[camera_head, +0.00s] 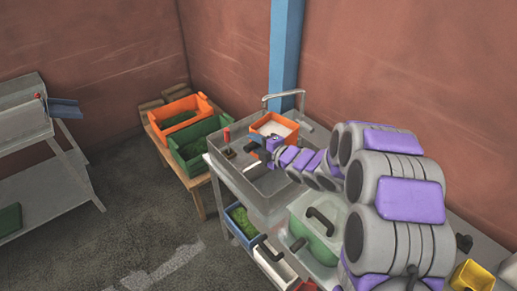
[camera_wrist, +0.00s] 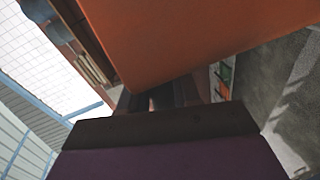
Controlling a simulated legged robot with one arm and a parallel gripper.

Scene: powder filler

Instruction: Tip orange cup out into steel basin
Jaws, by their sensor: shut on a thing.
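My gripper (camera_head: 267,149) is shut on the orange cup (camera_head: 257,136) and holds it above the far part of the steel basin (camera_head: 248,188). The cup is a square box with pale powder-like contents visible in its open top in the head view. Its orange wall (camera_wrist: 200,40) fills the upper part of the wrist view, beyond my dark jaw. The exact tilt of the cup is hard to tell, and my gripper hides part of its front side. The basin is a grey sink-like tub set in a bench.
A faucet-like pipe (camera_head: 285,96) rises behind the cup. A small red-topped lever (camera_head: 227,136) stands at the basin's left. Orange (camera_head: 180,113) and green (camera_head: 196,147) crates stand on a wooden table at the left. A clear-lidded green container (camera_head: 318,232) is on the bench in front.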

